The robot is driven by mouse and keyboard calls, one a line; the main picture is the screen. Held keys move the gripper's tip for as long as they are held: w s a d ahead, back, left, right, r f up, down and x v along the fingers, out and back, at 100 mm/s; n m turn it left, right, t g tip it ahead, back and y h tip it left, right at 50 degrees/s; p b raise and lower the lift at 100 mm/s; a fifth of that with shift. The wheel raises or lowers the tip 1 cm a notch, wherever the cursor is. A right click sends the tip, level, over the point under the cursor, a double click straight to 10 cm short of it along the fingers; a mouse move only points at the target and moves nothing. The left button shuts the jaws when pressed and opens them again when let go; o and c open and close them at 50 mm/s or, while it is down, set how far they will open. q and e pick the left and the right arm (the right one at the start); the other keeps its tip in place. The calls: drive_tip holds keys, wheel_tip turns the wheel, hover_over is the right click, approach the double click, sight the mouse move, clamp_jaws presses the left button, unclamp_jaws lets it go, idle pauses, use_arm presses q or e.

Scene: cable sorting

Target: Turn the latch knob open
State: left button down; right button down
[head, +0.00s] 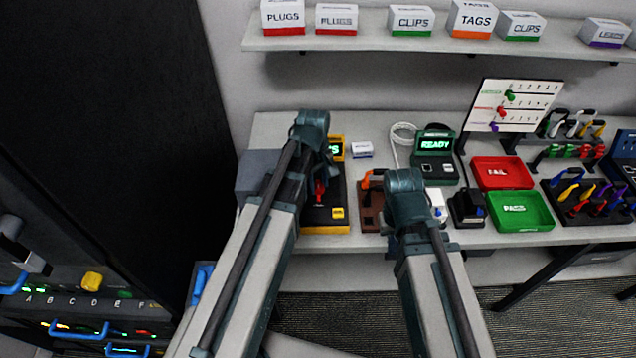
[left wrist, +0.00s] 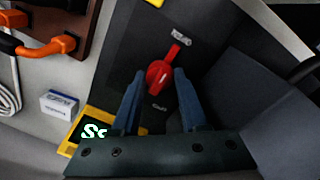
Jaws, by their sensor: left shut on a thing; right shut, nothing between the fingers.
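The red latch knob (left wrist: 160,74) sits on the dark face of a black and yellow device (head: 325,215). In the left wrist view its narrow end points up and to the right, towards a small grey piece. A small label below the knob is too small to read. My left gripper (left wrist: 158,88) is shut on the knob, with one blue finger on each side. In the head view the knob (head: 320,192) shows partly beside my left wrist. My right gripper (head: 392,246) is shut and empty near the table's front edge, mostly hidden under its wrist.
A brown block (head: 370,219) with an orange-handled piece stands right of the device. A small white box (head: 362,150) and a green READY unit (head: 435,158) are behind. A red tray (head: 502,172) and a green tray (head: 520,211) lie further right. A dark cabinet fills the left.

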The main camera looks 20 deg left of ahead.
sight(316, 188)
idle(0.3)
use_arm(q)
drive_tip(key=shift+c, duration=2.2)
unclamp_jaws()
wheel_tip(316, 188, up, 14)
drive_tip(key=p, duration=1.3)
drive_tip(key=shift+s+a+p, duration=0.25)
drive_tip(key=shift+s+p, duration=0.05)
drive_tip(key=shift+p, duration=0.1)
drive_tip(key=shift+f, duration=0.2)
drive_tip(key=s+d+f+m+y+b, duration=0.1)
drive_tip(key=s+d+f+m+b, duration=0.7)
drive_tip(key=s+d+m, duration=0.3)
drive_tip(key=s+m, duration=0.2)
drive_tip(key=shift+s+d+f+m+g+y, duration=0.15)
drive_tip(key=shift+s+m+g+y, duration=0.15)
drive_tip(key=shift+m, duration=0.1)
